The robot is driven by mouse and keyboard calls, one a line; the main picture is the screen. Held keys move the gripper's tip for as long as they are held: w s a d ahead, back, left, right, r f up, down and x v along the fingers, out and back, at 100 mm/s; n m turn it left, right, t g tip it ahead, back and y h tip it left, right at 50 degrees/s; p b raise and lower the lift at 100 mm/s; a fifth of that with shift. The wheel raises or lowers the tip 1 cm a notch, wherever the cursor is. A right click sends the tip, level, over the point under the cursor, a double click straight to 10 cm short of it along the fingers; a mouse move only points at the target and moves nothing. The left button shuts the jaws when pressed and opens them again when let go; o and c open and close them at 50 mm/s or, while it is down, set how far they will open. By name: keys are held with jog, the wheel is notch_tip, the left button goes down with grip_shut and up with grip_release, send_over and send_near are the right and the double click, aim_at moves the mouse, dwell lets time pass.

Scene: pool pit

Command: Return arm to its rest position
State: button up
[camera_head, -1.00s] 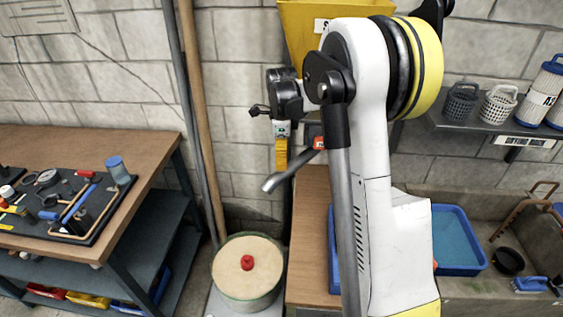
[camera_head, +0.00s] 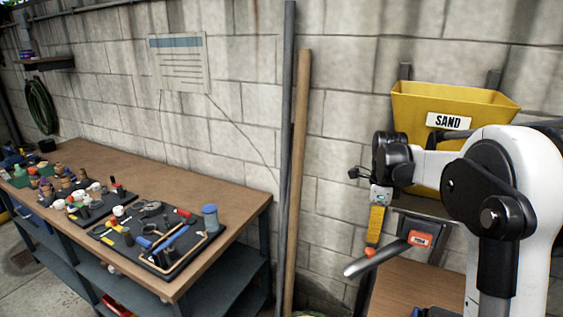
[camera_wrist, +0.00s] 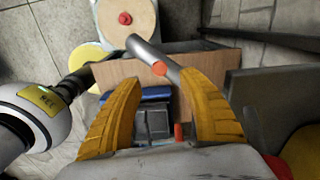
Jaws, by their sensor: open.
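My gripper (camera_head: 375,228) shows in the head view with its yellow fingers pointing down, in front of the wall and below left of the yellow sand bin. In the wrist view my gripper (camera_wrist: 158,85) has its two yellow fingers spread apart, with nothing held between them. My white and black arm (camera_head: 515,190) is bent at the right of the head view. A grey lever (camera_head: 385,256) with an orange-red part lies just below the fingers. In the wrist view the grey lever (camera_wrist: 150,55) lies beyond the fingertips; I cannot tell whether they touch.
A yellow bin (camera_head: 455,100) marked SAND hangs on the wall. A wooden workbench (camera_head: 150,190) with tool trays stands at the left. Two upright poles lean near the middle. In the wrist view a round lid with a red knob (camera_wrist: 125,18) lies beyond the lever.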

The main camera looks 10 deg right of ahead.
jog(key=s+a+r+n+t+b, duration=0.2)
jog(key=s+a+r+n+t, duration=0.25)
jog(key=s+a+n, duration=0.7)
jog(key=s+a+f+n+t+b, duration=0.1)
jog(key=s+a+f+n, duration=0.1)
jog(key=s+n, duration=0.4)
jog(key=s+a+f+n+t+b, duration=0.1)
jog(key=s+a+f+n, duration=0.2)
jog(key=s+n, duration=0.3)
jog(key=shift+s+a+n+t, duration=0.35)
jog(key=shift+s+a, duration=0.1)
jog(key=shift+a, duration=0.05)
